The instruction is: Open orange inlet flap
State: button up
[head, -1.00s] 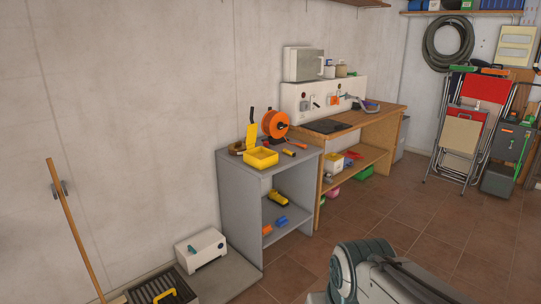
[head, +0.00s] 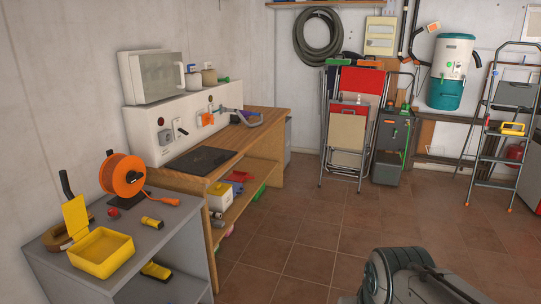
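A small orange flap-like piece (head: 207,119) is on the front of the long white panel (head: 150,125) above the wooden workbench. A purple-grey curved hose or handle (head: 245,118) is just right of it. The piece is too small to tell whether it is open or closed. Another orange piece (head: 433,27) is high on the back wall by a dark pipe, left of the white and teal canister (head: 452,72). I cannot tell which is the inlet flap. Part of my arm shows at the bottom right; my gripper is not in view.
The wooden workbench (head: 262,117) and the grey shelf unit (head: 60,270) line the left wall. The shelf unit bears an open yellow box (head: 102,255) and an orange reel (head: 122,175). Folded chairs (head: 350,125) and a stepladder (head: 500,125) stand behind. The tiled floor (head: 310,235) is clear.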

aim_at(205, 118)
jog(key=z, duration=0.05)
jog(key=i, duration=1.65)
jog(key=u, duration=0.5)
jog(key=i, duration=1.85)
jog(key=u, duration=0.8)
jog(key=i, duration=0.3)
jog(key=z, duration=0.05)
